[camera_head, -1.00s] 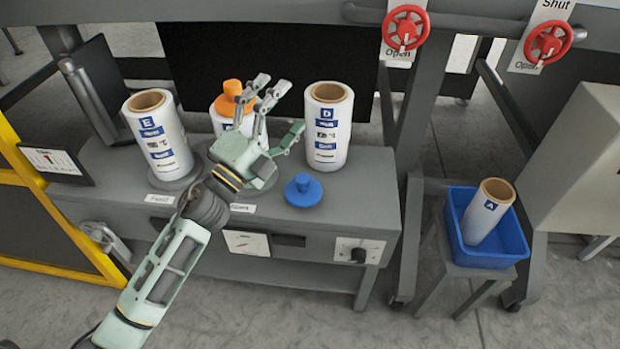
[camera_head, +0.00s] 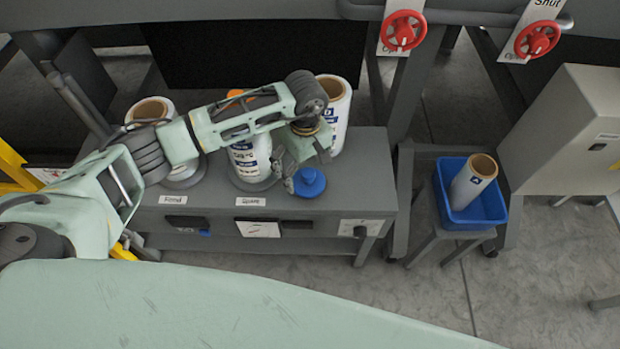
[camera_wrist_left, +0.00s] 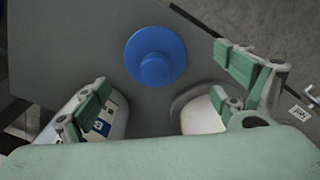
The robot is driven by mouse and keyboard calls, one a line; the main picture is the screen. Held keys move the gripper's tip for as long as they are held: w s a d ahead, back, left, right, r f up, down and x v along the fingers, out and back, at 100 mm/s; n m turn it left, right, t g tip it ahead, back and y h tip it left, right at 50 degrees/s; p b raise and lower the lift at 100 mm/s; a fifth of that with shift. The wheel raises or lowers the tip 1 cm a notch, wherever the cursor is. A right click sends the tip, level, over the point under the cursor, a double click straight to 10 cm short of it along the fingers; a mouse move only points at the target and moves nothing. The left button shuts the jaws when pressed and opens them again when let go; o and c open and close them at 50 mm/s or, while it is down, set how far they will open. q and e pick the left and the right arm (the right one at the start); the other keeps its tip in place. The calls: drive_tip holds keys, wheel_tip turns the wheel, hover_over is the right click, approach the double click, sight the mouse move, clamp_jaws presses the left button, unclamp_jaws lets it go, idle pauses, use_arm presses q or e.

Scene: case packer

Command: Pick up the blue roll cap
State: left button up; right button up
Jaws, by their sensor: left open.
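The blue roll cap (camera_head: 311,182) is a round disc with a raised knob. It sits on the grey bench top (camera_head: 360,200) near its front right. In the left wrist view the cap (camera_wrist_left: 156,56) lies beyond the hand, between the spread fingers and apart from them. My left gripper (camera_head: 306,168) is open and empty, pointing down above and just behind the cap, and partly hides its edge in the head view. Its fingers (camera_wrist_left: 160,68) also show in the left wrist view. My right gripper is not in view.
A white roll (camera_head: 335,135) stands close behind the gripper. Another roll (camera_head: 245,158) and an orange cap (camera_head: 236,94) stand left of it, partly behind my arm. A third roll (camera_head: 152,108) is further left. A blue bin (camera_head: 487,212) with a roll is at right.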

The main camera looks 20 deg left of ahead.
sight(309, 179)
use_arm(q)
drive_tip(key=f+b, duration=0.1)
drive_tip(key=f, duration=0.1)
drive_tip(key=f+b, duration=0.1)
drive_tip(key=f, duration=0.1)
drive_tip(key=f+b, duration=0.1)
drive_tip(key=f, duration=0.1)
drive_tip(key=shift+w+d, duration=0.2)
drive_tip(key=shift+d, duration=0.2)
drive_tip(key=shift+r, duration=0.1)
drive_tip(key=c, duration=1.3)
